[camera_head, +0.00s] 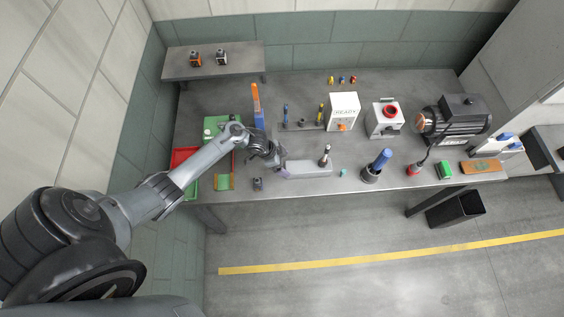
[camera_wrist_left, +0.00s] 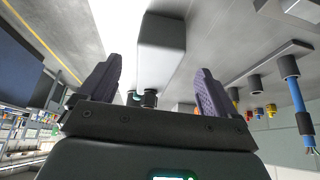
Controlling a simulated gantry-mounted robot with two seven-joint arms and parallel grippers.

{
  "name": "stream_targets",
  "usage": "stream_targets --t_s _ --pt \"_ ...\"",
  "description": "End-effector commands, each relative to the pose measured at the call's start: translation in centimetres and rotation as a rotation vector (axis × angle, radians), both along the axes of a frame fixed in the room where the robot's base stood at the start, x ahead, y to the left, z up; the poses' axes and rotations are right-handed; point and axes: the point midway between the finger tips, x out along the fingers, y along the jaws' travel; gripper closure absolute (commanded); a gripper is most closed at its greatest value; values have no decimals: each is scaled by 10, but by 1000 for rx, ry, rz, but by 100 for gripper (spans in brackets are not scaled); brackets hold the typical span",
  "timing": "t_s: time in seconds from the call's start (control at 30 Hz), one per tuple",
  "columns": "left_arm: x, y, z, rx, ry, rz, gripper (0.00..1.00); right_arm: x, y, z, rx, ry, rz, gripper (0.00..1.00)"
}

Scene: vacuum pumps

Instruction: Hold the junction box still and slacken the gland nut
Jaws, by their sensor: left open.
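My left gripper (camera_head: 279,160) is low over the middle of the bench, at the left end of a pale grey elongated body (camera_head: 308,169). In the left wrist view its two purple-grey fingers (camera_wrist_left: 155,88) stand wide apart and open. A smooth light grey box (camera_wrist_left: 163,45), which looks like the junction box, lies ahead and between them. Small dark round fittings (camera_wrist_left: 149,98) show at its near end; I cannot tell which is the gland nut. No finger visibly grips the box. My right gripper is not in view.
A blue-handled tool (camera_wrist_left: 294,95) stands at the right of the wrist view. On the bench are a READY box (camera_head: 343,109), a box with a red button (camera_head: 384,118), a motor (camera_head: 455,120) and a blue-topped cylinder (camera_head: 376,166). Red (camera_head: 183,158) and green trays lie left.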

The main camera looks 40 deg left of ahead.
Motion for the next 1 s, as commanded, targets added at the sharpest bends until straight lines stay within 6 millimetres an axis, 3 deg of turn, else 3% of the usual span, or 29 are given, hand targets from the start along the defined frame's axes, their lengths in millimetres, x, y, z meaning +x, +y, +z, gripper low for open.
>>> stream_targets --t_s 0.43,0.7,1.0 --pt "15 -13 -42 -1 -1 0 8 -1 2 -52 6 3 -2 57" --pt "25 -21 -63 0 0 0 8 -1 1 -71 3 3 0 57" --pt "29 -25 -71 0 0 0 8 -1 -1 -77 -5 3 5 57"
